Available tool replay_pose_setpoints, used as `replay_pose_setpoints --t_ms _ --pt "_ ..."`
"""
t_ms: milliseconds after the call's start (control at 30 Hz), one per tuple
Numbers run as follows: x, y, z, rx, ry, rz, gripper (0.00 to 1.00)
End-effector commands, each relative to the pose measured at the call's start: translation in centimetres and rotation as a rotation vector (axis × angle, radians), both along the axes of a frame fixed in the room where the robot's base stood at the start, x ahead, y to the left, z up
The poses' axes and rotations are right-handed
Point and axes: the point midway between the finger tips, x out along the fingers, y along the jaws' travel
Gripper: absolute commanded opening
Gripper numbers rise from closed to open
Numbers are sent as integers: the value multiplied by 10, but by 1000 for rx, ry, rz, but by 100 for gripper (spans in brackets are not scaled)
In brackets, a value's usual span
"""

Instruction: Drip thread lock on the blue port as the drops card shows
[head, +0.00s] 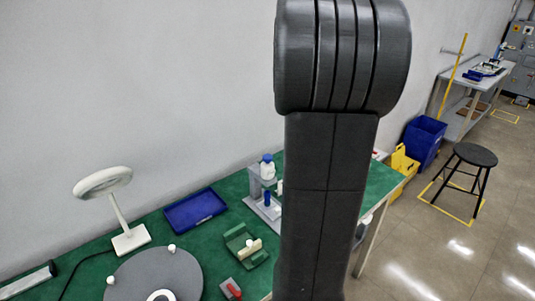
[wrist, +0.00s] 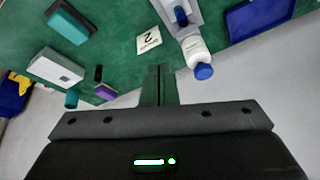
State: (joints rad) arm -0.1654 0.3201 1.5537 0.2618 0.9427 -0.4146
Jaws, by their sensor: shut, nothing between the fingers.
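My gripper (wrist: 160,85) shows in the wrist view with its fingers shut and empty, pointing over the green bench. A white bottle with a blue cap (wrist: 197,52) lies just to the right of the fingertips in that view, apart from them. In the head view the bottle (head: 267,168) stands upright on a grey stand (head: 254,182). A small white card marked "2" (wrist: 149,39) lies on the bench near the fingertips. A small blue cylinder (head: 267,198) is at the stand; I cannot tell whether it is the blue port. My arm hides part of the bench.
A blue tray (head: 195,211), a white ring lamp (head: 130,242), a grey round plate (head: 130,272) and a green fixture (head: 262,254) share the bench. The wrist view shows a teal-topped block (wrist: 68,20), a white box (wrist: 55,66) and a purple item (wrist: 105,92).

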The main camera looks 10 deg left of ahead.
Motion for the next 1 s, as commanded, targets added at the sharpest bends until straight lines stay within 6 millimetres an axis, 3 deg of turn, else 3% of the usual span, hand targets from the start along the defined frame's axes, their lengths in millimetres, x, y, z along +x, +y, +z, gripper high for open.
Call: replay_pose_setpoints --t_ms 33,200,433,633,1000 --pt "-7 -21 1 -99 15 35 0" --pt "-25 -89 7 -441 61 171 0" --pt "-37 -159 40 -863 131 361 0" --pt "-38 -186 66 -1091 171 474 0" --pt "-37 -192 74 -1164 182 512 0"
